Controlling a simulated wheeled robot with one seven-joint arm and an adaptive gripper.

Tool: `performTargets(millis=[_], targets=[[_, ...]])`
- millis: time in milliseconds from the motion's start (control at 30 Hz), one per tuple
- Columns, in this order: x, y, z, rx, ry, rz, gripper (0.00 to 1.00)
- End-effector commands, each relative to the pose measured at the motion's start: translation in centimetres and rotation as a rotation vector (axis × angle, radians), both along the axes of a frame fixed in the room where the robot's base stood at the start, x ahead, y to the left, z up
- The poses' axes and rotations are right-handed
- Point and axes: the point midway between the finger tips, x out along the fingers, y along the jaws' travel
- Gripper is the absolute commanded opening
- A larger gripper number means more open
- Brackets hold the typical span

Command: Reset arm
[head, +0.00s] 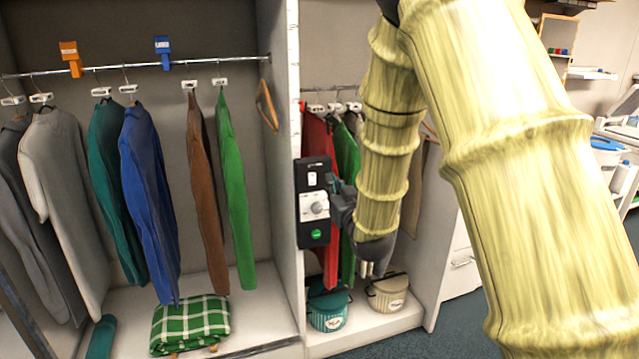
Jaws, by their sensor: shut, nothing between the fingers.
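My arm, in pale yellow ribbed sleeves, comes down from the top right of the head view and bends back at the wrist. My gripper (334,184) is dark grey and small in view. It is shut with nothing in it. It is just right of a black control panel (314,203) on the divider's front edge; I cannot tell whether it touches the panel. The panel has a white switch, a round dial and a green button. My arm hides part of the right closet bay.
Several garments hang on the left rail (140,68). A green checked blanket (189,323) lies below. Red (318,135) and green (345,150) garments hang behind my gripper, above a green basket (328,305) and a beige basket (388,292). A white cart (622,150) stands at far right.

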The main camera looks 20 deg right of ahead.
Motion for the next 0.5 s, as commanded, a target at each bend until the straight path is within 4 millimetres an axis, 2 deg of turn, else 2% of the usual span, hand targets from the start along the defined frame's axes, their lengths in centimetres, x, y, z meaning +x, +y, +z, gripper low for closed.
performTargets(millis=[167, 267, 367, 500], targets=[[-0.1, 0.0, -0.5, 0.0, 0.01, -0.001, 0.0], [-0.4, 0.2, -2.8, 0.003, 0.054, -0.004, 0.0], [-1.4, 0.4, -7.1, 0.006, 0.142, -0.01, 0.0], [-3.8, 0.9, -14.9, 0.012, 0.305, -0.021, 0.0]])
